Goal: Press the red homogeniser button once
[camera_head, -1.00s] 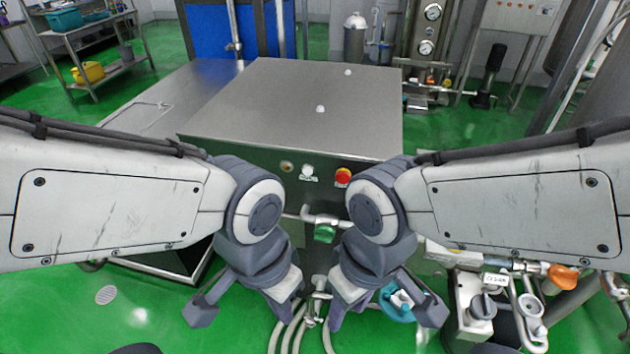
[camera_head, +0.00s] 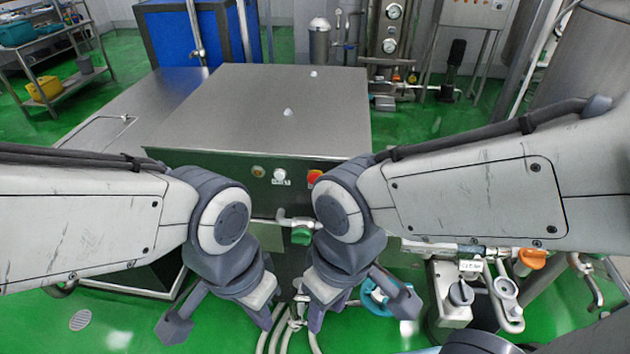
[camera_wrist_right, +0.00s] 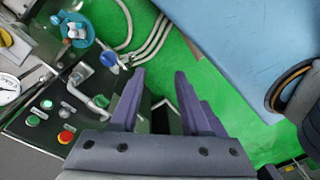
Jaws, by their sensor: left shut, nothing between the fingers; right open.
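The red button (camera_head: 314,176) is on the front panel of the steel cabinet (camera_head: 262,100), partly covered by my right arm in the head view. It also shows in the right wrist view, a red knob (camera_wrist_right: 66,136) on a dark panel at the lower left. My right gripper (camera_wrist_right: 160,85) is open and empty, with its fingers pointing past the panel, apart from the button. In the head view my right gripper (camera_head: 316,318) hangs low in front of the cabinet. My left gripper (camera_head: 265,316) hangs beside it, shut and empty, also pointing down.
Pipes and an orange knob (camera_head: 533,258) stand at the right. Hoses run over the green floor.

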